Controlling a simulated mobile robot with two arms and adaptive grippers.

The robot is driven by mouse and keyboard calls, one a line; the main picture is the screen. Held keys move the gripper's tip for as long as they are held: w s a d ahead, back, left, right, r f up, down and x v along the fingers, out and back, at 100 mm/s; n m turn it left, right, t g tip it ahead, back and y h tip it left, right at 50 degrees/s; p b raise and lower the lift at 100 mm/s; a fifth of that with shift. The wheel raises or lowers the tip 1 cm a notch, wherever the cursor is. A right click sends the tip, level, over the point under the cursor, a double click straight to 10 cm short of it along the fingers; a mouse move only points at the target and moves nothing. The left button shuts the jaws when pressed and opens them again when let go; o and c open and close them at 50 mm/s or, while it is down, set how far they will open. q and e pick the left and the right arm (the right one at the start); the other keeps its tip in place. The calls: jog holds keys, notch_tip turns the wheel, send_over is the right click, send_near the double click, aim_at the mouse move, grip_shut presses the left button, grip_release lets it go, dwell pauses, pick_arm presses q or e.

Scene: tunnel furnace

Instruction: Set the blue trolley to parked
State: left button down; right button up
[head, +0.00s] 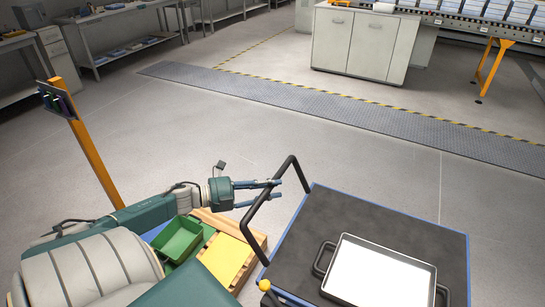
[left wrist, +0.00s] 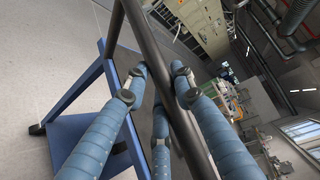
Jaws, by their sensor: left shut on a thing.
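The blue trolley (head: 330,215) stands at the lower right of the head view, with a dark top and blue edges. Its blue frame (left wrist: 75,100) shows at the left of the left wrist view. A black bar handle (head: 251,212) rises at its left end. My left gripper (head: 277,188) is shut on this handle; in the left wrist view the bar (left wrist: 150,60) runs between the fingers. A yellow knob (head: 264,285) sits at the trolley's near left corner. My right gripper is not in view.
Left of the trolley are a green bin (head: 180,240), a yellow panel (head: 226,260) and an orange post (head: 92,150). A grey floor strip (head: 330,108) crosses behind. Floor beyond the trolley is clear.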

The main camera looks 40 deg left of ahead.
pick_arm(q)
jog(key=c, duration=1.4)
grip_release()
jog(key=shift+s+a, duration=0.1)
jog(key=shift+a, duration=0.15)
jog(key=v, duration=1.2)
jog(key=shift+s+f, duration=0.1)
